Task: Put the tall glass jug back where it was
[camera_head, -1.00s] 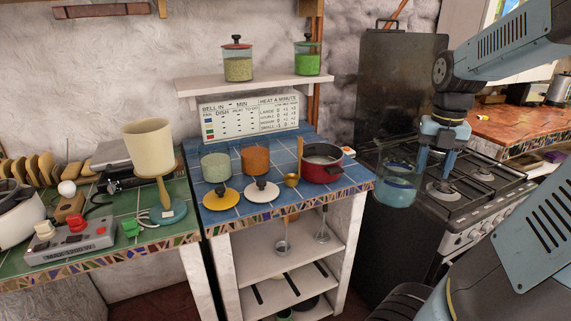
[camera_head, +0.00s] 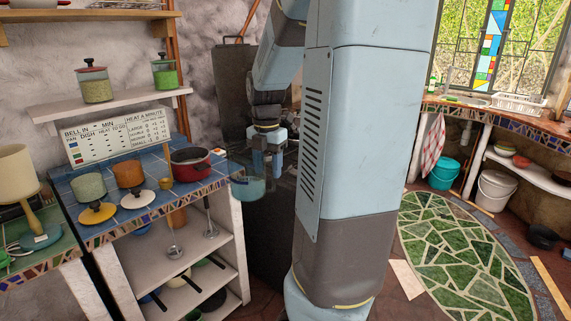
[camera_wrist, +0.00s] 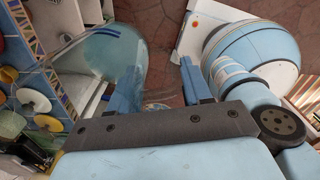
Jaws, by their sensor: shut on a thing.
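The tall glass jug (camera_head: 246,186) is clear, with bluish contents or tint low in it. It hangs in the air just right of the blue-tiled counter's right front corner in the head view. My gripper (camera_head: 267,158) is at its right side and shut on it, seemingly at the handle, though the contact is hard to see. In the wrist view the jug (camera_wrist: 112,62) lies left of my gripper (camera_wrist: 160,84), its wide clear body overlapping the counter edge and white shelving behind it.
The blue-tiled counter (camera_head: 147,197) holds a red pot (camera_head: 190,164), two canisters and two lids. A shelf (camera_head: 110,103) above carries two lidded jars. My arm covers much of the middle and the stove area. Open floor with an oval green mosaic (camera_head: 455,250) lies right.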

